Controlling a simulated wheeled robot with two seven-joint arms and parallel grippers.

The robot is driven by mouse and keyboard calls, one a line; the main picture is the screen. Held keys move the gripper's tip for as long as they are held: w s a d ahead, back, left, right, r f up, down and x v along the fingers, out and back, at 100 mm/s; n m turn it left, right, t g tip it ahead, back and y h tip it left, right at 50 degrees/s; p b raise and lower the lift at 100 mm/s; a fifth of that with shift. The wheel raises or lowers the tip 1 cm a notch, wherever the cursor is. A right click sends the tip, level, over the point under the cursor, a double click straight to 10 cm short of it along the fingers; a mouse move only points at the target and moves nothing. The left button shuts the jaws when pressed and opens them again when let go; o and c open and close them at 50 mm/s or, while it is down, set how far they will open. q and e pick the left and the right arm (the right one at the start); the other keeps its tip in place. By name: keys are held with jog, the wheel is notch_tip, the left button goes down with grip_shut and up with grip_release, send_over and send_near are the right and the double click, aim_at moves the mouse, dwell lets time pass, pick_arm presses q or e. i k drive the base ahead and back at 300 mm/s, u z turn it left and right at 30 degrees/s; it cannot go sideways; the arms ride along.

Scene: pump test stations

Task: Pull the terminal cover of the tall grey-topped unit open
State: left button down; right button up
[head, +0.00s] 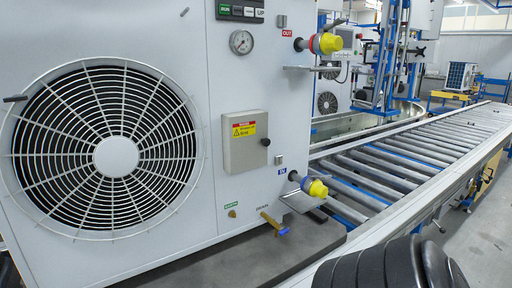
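A large pale grey unit (190,120) with a round fan grille fills the left half of the head view. Its top is cut off, so I cannot see its colour. The terminal cover (243,152) is a small grey box-like panel on the unit's front, right of the fan. It bears a yellow and red warning label, with a black knob (265,142) at its right edge. The cover appears closed, flat against the unit. Neither gripper is in view; only a black rounded part of my arm shows at the bottom right, apart from the cover.
A pressure gauge (241,42) sits above the cover. Yellow-capped fittings (326,43) and (314,187) jut out on the right side. A brass valve (272,222) sticks out below. A roller conveyor (420,150) runs along the right. The space before the cover looks clear.

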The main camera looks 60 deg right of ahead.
aim_at(246, 142)
jog(key=z, duration=1.95)
